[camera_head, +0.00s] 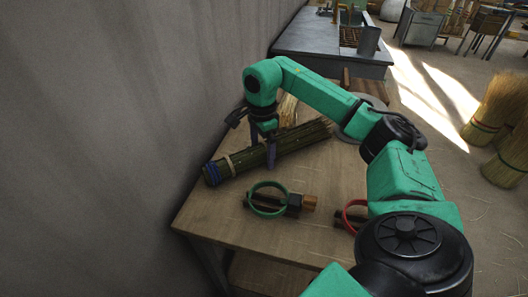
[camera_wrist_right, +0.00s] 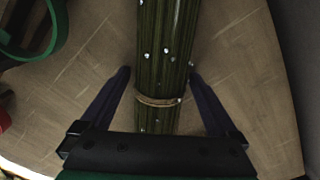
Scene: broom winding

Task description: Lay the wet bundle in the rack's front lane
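The wet bundle (camera_head: 233,163) is a long dark green bunch of stalks lying slantwise on the wooden table, with a blue band at its left end and a tan tie. In the right wrist view the bundle (camera_wrist_right: 163,45) carries shiny drops. My right gripper (camera_head: 264,148) is over it, also seen in the right wrist view (camera_wrist_right: 159,75), with one purple finger on each side and gaps between fingers and stalks. It is open. I cannot clearly make out the rack or its front lane. My left gripper is out of view.
A green ring (camera_head: 268,211) on a dark, wood-ended piece lies in front of the bundle; a red ring (camera_head: 347,214) is to its right, partly behind my arm. Pale straw (camera_head: 288,109) lies behind the bundle. A grey wall (camera_head: 110,120) stands close at left. The table's front left corner is clear.

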